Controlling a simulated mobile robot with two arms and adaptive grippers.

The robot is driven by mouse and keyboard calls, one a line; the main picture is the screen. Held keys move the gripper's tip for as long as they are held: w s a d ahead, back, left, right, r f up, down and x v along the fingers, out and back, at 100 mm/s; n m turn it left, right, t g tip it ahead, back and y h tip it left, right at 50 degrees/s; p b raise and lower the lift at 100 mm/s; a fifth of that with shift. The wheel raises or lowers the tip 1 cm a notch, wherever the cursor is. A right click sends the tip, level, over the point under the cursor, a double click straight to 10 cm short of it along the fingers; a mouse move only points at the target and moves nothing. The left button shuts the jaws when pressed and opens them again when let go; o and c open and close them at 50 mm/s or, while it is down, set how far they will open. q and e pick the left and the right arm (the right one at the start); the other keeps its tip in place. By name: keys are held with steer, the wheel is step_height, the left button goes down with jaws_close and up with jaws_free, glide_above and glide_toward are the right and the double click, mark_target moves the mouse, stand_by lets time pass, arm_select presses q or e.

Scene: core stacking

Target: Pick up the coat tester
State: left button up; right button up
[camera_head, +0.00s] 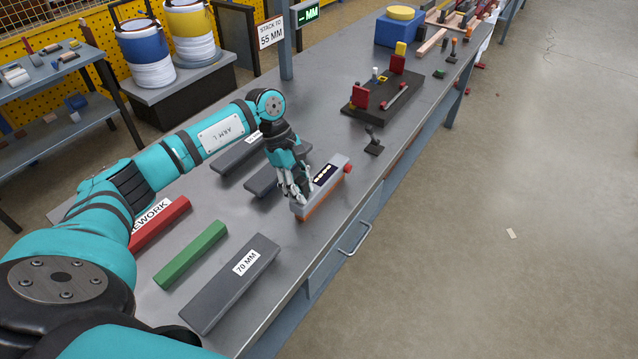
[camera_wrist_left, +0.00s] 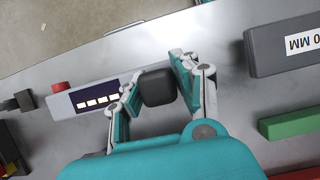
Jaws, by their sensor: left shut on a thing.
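The coat tester (camera_head: 330,174) is a long grey device with a dark display, a red knob at its far end and an orange underside. It is near the table's front edge in the head view. My left gripper (camera_head: 298,193) is shut on its near end from above. In the left wrist view the tester (camera_wrist_left: 74,101) reaches out to the left, and a dark rounded block, seemingly its grip, sits between the fingers (camera_wrist_left: 157,87). I cannot tell whether the tester touches the table. My right gripper is not in view.
On the grey table (camera_head: 250,215) lie a grey 70 MM bar (camera_head: 225,288), a green bar (camera_head: 191,254), a red bar (camera_head: 162,222) and dark bars (camera_head: 237,155) behind the gripper. A black fixture base (camera_head: 378,108) with red blocks stands farther along.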

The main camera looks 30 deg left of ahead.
arm_select(q)
jaws_close()
steer(key=shift+r, duration=0.15)
